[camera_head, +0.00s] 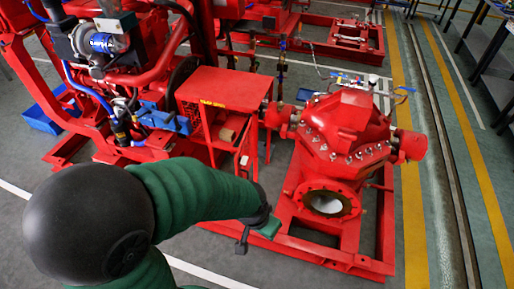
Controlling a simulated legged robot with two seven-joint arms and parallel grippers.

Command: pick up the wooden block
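A small tan-brown block (228,134), which looks like the wooden block, lies inside the open red guard frame (222,88) near the middle of the view. Bars of the frame partly hide it. My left arm comes in from the lower left in a green sleeve. My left gripper (256,238) is below and to the right of the block, well apart from it, over the floor by the red base. Its two fingertips look spread, with nothing visible between them. My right gripper is not in view.
A red pump (345,125) with an open round flange (327,203) stands on a red base frame (330,253) to the right. A red engine with blue hoses (88,92) stands at the left. Grey floor (225,262) is clear at the front.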

